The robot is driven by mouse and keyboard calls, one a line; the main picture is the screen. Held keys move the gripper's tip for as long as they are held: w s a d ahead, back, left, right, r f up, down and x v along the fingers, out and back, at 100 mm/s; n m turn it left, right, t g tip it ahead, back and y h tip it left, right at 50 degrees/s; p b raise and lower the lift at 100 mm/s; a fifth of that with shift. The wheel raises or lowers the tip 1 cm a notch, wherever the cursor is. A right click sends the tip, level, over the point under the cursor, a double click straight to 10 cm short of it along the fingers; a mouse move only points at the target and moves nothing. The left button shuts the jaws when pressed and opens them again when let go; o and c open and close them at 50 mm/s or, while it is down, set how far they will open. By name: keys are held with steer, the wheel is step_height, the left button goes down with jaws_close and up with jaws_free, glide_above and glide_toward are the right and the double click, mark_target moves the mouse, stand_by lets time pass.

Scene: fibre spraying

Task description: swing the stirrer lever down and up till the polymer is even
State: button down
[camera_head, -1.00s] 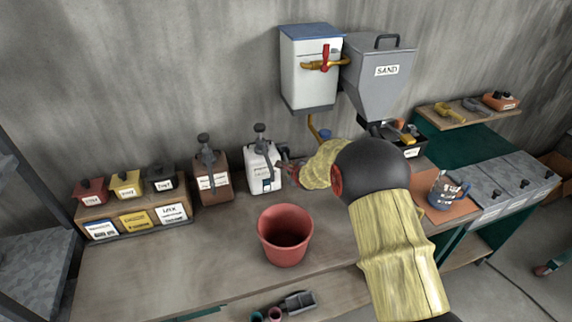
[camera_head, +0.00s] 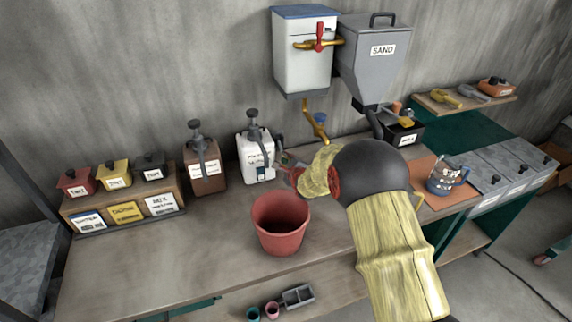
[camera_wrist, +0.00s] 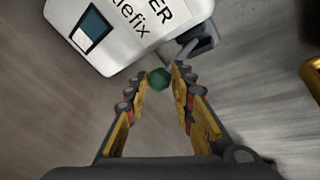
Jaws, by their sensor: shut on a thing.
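The white polymer container (camera_head: 257,158) stands upright on the bench against the wall, with a dark pump head on top. It also shows tilted in the wrist view (camera_wrist: 115,25), with part of its label and a dark level window. A small green knob (camera_wrist: 159,79), which looks like the end of the stirrer lever, sits between my fingertips in the wrist view, close to a grey bracket (camera_wrist: 195,45) at the container's side. My gripper (camera_wrist: 160,75) is shut on this knob. In the head view my gripper (camera_head: 287,168) is just right of the container, partly hidden by my wrist.
A red bucket (camera_head: 281,226) stands on the bench in front of the container. A brown pump container (camera_head: 205,169) is to its left. The bench's front left is clear.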

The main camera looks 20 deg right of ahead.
steer(key=shift+f, duration=0.1)
steer(key=c, duration=1.9)
jaws_free()
steer(key=o, duration=0.4)
steer(key=shift+w+f, duration=0.2)
steer(key=shift+f, duration=0.05)
steer(key=shift+c, duration=0.2)
step_height(320, 180, up, 10)
steer(key=shift+w+a+f, duration=0.1)
steer(key=shift+w+f, duration=0.05)
steer(key=shift+r, duration=0.4)
steer(key=shift+d, duration=0.2)
steer(key=shift+r, duration=0.1)
